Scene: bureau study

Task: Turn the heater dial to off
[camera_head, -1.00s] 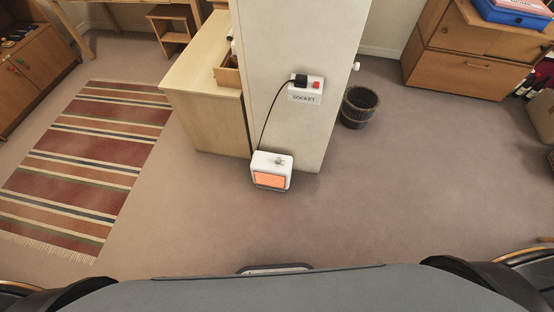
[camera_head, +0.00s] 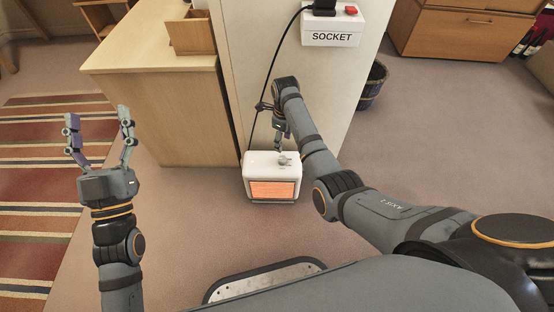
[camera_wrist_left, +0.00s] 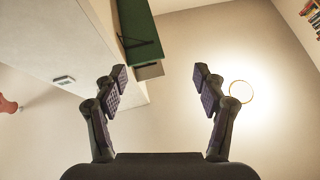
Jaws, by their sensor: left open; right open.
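The white heater (camera_head: 258,167) stands on the floor against the pale column, its front grille (camera_head: 272,190) glowing orange. Its small dial (camera_head: 284,159) sits on the top, toward the right; its setting is too small to read. My right gripper (camera_head: 281,143) hangs open just above the heater top by the dial, pointing down. The arm partly hides its fingers, and I cannot tell whether they touch the dial. My left gripper (camera_head: 97,120) is raised at the left, open and empty, well away from the heater. In the left wrist view its fingers (camera_wrist_left: 159,85) are spread wide.
A black cord runs from the heater up to the labelled socket (camera_head: 331,38), which has a red switch. A wooden desk (camera_head: 150,45) stands left of the column. A dark basket (camera_head: 373,86) stands to its right. A striped rug (camera_head: 40,175) covers the left floor.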

